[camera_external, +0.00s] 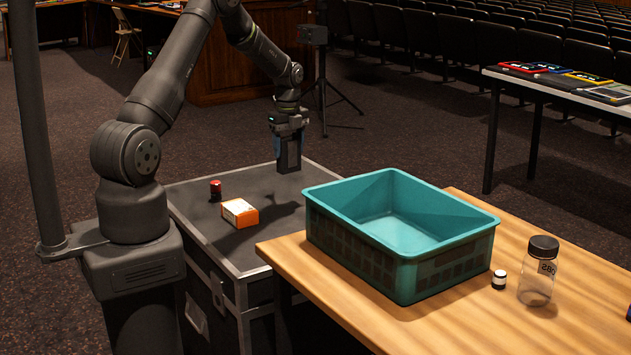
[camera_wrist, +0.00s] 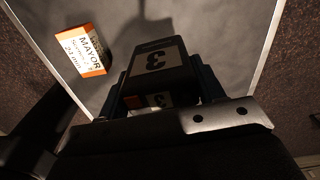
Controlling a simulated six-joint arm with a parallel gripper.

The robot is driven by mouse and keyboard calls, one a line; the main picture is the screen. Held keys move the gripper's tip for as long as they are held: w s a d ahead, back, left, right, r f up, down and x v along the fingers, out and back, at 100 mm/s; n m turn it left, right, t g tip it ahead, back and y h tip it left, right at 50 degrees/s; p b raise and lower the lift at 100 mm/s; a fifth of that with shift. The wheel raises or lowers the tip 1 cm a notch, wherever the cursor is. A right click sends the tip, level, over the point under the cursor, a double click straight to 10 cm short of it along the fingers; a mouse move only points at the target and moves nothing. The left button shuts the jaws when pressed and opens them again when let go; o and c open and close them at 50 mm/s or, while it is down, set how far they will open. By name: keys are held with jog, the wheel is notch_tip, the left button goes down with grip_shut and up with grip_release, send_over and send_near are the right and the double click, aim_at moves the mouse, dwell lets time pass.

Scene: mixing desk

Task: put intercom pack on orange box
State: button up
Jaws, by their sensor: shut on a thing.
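The intercom pack (camera_external: 289,154) is a dark block held upright in my gripper (camera_external: 288,130), over the far part of the black case top. In the wrist view the pack (camera_wrist: 157,62) shows a label with a "3" between the fingers of my gripper (camera_wrist: 165,90). My gripper is shut on it. The orange box (camera_external: 240,213), orange and white, lies on the case top to the left of and nearer than the pack. In the wrist view the orange box (camera_wrist: 82,51) is at upper left, with "MAYOR" printed on it. I cannot tell whether the pack touches the case.
A small red-and-black cylinder (camera_external: 215,190) stands on the case top (camera_external: 190,200) near the orange box. A teal crate (camera_external: 330,225), a small white-and-black jar (camera_external: 499,279) and a clear jar (camera_external: 536,280) stand on the wooden table (camera_external: 330,300) at right.

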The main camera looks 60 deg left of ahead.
jog(key=shift+s+d+r, duration=0.1)
jog(key=shift+d+r, duration=0.15)
jog(key=shift+d, duration=0.15)
jog(key=s+d+r+n, duration=0.4)
jog(key=s+d+n, duration=0.8)
jog(key=s+n, duration=0.45)
jog(key=shift+n, duration=0.25)
jog(key=shift+a+f, duration=2.75)
jog(key=shift+a, duration=0.2)
jog(key=shift+a+f, duration=2.7)
jog(key=shift+a, duration=0.25)
jog(key=shift+s, duration=0.1)
jog(key=shift+f, duration=0.15)
jog(key=o, duration=1.2)
jog(key=shift+c, duration=0.2)
